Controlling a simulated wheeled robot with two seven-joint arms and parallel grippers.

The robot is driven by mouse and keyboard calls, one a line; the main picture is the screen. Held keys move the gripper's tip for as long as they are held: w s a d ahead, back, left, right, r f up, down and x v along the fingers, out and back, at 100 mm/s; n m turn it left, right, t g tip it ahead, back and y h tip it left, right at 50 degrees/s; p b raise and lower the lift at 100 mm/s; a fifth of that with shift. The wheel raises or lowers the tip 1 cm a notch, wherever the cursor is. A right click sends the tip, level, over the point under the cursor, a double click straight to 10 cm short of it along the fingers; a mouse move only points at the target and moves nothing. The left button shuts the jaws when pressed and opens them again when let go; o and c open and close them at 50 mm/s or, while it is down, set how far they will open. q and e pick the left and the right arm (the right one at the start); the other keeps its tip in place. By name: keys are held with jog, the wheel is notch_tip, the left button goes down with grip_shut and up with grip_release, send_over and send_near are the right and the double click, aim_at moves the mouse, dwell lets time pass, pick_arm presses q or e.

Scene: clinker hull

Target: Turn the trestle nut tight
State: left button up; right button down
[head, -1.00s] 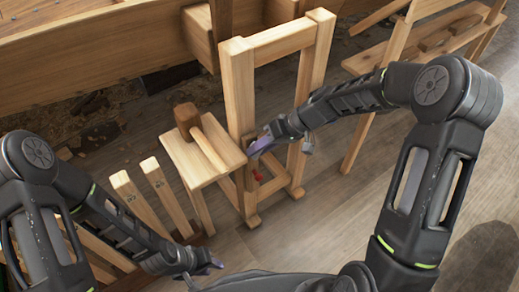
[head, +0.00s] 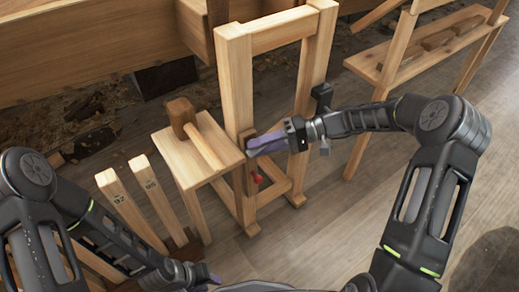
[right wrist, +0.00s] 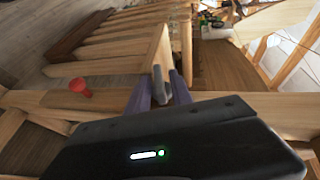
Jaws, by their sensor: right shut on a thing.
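The wooden trestle (head: 238,85) stands upright in the middle of the head view, with a small wooden block low on its left post. My right gripper (head: 252,148) reaches in from the right, its purple fingers at that block. In the right wrist view, the fingers (right wrist: 160,95) are closed around a small grey piece, which appears to be the trestle nut (right wrist: 160,78). The nut is hidden by the fingers in the head view. My left gripper (head: 213,279) is low in the head view, away from the trestle; its opening is unclear.
A small wooden stand (head: 180,158) with a mallet (head: 183,112) is left of the trestle. A red knob (head: 258,178) sits just below my right gripper. Numbered wooden posts (head: 120,195) are at the left, a bench (head: 425,55) at the right.

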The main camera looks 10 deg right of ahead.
dwell(0.3)
jog(key=c, duration=1.5)
grip_release()
jog(key=shift+d, duration=0.1)
jog(key=shift+p+v, duration=1)
jog(key=shift+v, duration=2.85)
jog(key=shift+o, duration=0.2)
jog(key=shift+f, duration=0.2)
